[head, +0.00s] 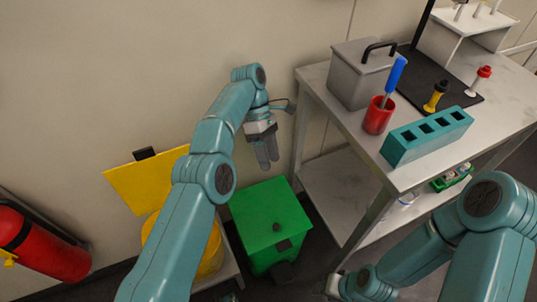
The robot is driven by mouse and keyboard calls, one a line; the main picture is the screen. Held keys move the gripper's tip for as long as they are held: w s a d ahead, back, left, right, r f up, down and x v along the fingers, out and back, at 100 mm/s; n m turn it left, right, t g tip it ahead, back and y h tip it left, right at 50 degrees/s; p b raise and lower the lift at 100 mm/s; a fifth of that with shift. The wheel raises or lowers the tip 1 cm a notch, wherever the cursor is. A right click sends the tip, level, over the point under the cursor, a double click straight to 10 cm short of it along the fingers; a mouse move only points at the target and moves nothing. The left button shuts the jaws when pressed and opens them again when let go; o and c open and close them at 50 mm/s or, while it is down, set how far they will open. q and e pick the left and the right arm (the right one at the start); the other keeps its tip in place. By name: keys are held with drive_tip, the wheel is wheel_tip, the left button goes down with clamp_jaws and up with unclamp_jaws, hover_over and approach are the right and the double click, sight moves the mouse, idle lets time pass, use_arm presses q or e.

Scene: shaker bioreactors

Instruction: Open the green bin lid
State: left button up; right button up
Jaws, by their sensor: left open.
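The green bin (268,262) stands on the floor at the lower middle of the head view. Its flat green lid (268,212) is closed, with a small dark knob on top. My left gripper (267,160) is open and empty, its fingers pointing down above the back part of the lid. A gap seems to show between the fingertips and the lid. My right arm comes in at the lower right; only a small part near its end shows at the bottom edge, and its fingers are not visible.
A yellow bin (211,252) with its lid (146,181) raised stands left of the green one, partly behind my left arm. A metal table (345,135) at right holds a grey box (362,75), a red cup (378,117) and a teal rack (427,137). A red extinguisher (45,245) is at far left.

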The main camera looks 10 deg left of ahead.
use_arm(q)
drive_tip(key=shift+f, duration=0.15)
drive_tip(key=s+a+f+m+t+p, duration=0.1)
drive_tip(key=s+f+m+t+p, duration=0.35)
drive_tip(key=f, duration=0.95)
drive_tip(key=s+a+r+m+t+p, duration=0.1)
drive_tip(key=s+m+p, duration=0.3)
drive_tip(key=s, duration=1.8)
drive_tip(key=a+m, duration=0.1)
drive_tip(key=m, duration=0.4)
drive_tip(key=shift+s+a+r+t, duration=0.15)
drive_tip(key=shift+s+a+t, duration=0.05)
drive_tip(key=shift+s+t, duration=0.15)
